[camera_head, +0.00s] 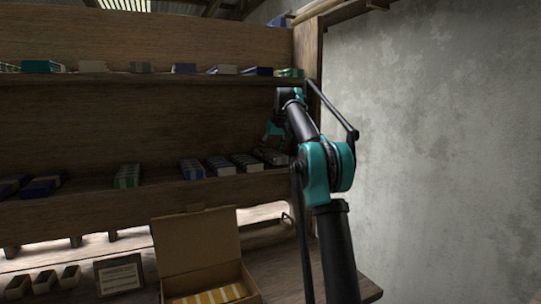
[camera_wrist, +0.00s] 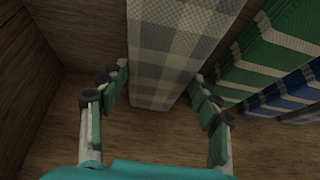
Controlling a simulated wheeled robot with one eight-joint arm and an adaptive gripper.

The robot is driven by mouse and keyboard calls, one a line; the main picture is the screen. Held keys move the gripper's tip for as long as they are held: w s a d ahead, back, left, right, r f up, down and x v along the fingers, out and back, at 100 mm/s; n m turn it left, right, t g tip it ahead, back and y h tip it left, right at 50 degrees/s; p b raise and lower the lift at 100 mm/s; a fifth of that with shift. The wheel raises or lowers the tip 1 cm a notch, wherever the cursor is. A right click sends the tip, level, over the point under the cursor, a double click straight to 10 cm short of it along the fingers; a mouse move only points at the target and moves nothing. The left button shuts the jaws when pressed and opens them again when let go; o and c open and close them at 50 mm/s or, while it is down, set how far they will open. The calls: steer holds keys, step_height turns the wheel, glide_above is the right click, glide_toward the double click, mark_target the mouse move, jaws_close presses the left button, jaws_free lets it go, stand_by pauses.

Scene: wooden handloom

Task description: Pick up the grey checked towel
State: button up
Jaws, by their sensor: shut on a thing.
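The grey checked towel (camera_wrist: 168,50) is a folded, light and dark grey block. It fills the upper middle of the wrist view, over wood. My gripper (camera_wrist: 158,77) has one finger at each side of its near end, shut on it. In the head view my gripper (camera_head: 274,137) reaches into the right end of the middle shelf, at a grey folded towel (camera_head: 272,157). My arm hides part of that spot, so I cannot tell whether the towel is clear of the shelf.
Green-and-white (camera_wrist: 262,62) and blue-and-white (camera_wrist: 283,92) folded towels lie close on the right in the wrist view. More folded cloths line the middle shelf (camera_head: 100,207) and the upper shelf (camera_head: 120,78). An open cardboard box (camera_head: 195,243) stands below. A concrete wall (camera_head: 440,150) is at right.

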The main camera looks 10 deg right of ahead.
steer(key=shift+r, duration=0.95)
steer(key=s+d, duration=0.2)
steer(key=s, duration=0.6)
steer(key=s+d, duration=0.3)
steer(key=s, duration=0.6)
steer(key=shift+d, duration=0.25)
